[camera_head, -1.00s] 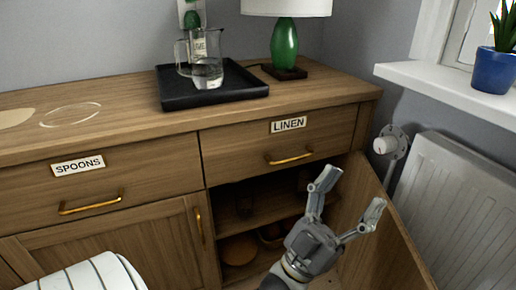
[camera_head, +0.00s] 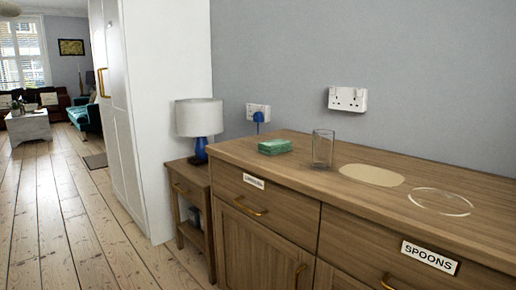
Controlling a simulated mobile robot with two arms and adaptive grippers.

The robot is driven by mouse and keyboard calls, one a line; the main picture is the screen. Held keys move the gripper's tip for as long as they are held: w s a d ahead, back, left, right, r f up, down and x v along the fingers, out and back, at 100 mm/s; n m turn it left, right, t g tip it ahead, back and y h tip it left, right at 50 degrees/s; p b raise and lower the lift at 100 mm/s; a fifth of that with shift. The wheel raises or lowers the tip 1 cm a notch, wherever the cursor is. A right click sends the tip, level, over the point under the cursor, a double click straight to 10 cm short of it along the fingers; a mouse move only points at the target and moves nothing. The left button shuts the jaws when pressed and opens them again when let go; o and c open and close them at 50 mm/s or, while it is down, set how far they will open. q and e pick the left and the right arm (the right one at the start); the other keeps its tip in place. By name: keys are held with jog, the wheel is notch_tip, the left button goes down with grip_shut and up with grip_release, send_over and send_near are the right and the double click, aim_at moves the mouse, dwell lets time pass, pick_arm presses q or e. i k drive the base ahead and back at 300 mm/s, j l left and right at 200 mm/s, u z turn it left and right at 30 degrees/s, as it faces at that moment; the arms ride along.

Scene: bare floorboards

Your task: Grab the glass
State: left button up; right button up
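A clear, upright glass (camera_head: 323,148) stands on top of the wooden sideboard (camera_head: 290,171), towards its left end. It looks empty. Neither of my grippers shows in the head view now, so I cannot see whether they are open or shut.
A green box or packet (camera_head: 275,146) lies just left of the glass. A pale oval (camera_head: 371,175) and a ring-shaped mark (camera_head: 440,201) are to its right. A side table (camera_head: 188,190) with a lamp (camera_head: 199,120) stands left of the sideboard. Floorboards (camera_head: 70,230) are clear at left.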

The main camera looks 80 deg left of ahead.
aim_at(324, 140)
jog(key=j+u, duration=0.1)
jog(key=u, duration=2.05)
jog(key=i+j, duration=0.1)
jog(key=j, duration=0.2)
